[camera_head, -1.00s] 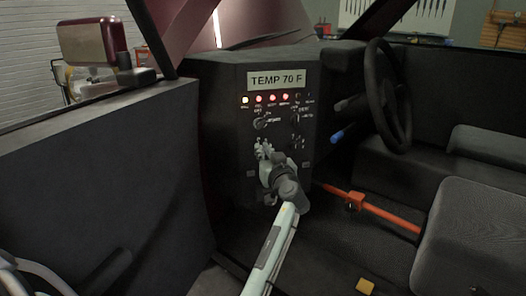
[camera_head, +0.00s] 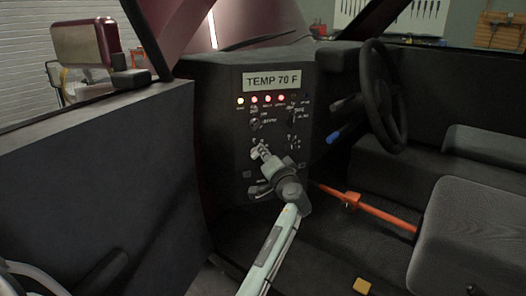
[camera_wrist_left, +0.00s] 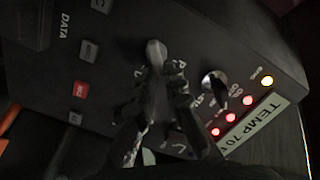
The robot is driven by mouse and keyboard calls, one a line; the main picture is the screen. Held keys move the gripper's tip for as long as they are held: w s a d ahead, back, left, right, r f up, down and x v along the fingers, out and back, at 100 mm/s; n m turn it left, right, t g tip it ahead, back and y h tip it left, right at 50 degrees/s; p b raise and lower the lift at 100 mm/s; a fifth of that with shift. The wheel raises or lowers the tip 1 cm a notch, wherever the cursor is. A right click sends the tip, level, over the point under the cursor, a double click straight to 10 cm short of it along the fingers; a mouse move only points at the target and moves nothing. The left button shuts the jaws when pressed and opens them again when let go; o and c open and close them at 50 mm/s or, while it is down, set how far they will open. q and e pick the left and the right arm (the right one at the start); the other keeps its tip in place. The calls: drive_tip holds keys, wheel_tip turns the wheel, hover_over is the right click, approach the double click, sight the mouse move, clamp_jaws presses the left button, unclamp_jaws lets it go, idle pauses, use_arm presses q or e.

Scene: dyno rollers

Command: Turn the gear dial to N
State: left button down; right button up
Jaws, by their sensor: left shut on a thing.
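My left gripper (camera_head: 262,153) reaches to the lower left of the black control panel (camera_head: 225,135) in the camera_head view. In the left wrist view its two dark fingers (camera_wrist_left: 163,95) are closed around a grey knob, which I take to be the gear dial (camera_wrist_left: 155,54). The knob's rounded end sticks out past the fingertips. The lettering around it is partly covered by the fingers and too dark to read, so its setting cannot be told. In the camera_head view the gripper hides most of the dial. My right gripper is not in view.
A lit row of lamps (camera_head: 267,99) sits under a TEMP 70 F display (camera_head: 270,80). Other knobs (camera_head: 256,124) are close above the gripper. An orange-red bar (camera_head: 375,210), a steering wheel (camera_head: 380,95) and a seat (camera_head: 470,240) are to the right. The door (camera_head: 95,190) is at left.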

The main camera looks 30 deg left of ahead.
use_arm(q)
drive_tip(key=shift+w+d+f+m+p, duration=0.1)
drive_tip(key=shift+m+p, duration=0.15)
drive_tip(key=shift+m, duration=0.75)
drive_tip(key=shift+w+f+m+p, duration=0.1)
drive_tip(key=shift+m+p, duration=0.15)
drive_tip(key=shift+m, duration=0.75)
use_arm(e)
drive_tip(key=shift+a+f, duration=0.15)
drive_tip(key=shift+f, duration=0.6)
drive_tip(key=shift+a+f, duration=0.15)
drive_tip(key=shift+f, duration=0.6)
use_arm(q)
drive_tip(key=c, duration=1.6)
unclamp_jaws()
drive_tip(key=shift+f, duration=0.1)
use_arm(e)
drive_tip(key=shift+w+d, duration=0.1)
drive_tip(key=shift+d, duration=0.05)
use_arm(q)
drive_tip(key=v, duration=0.7)
drive_tip(key=shift+s+d, duration=0.2)
drive_tip(key=shift+s, duration=0.05)
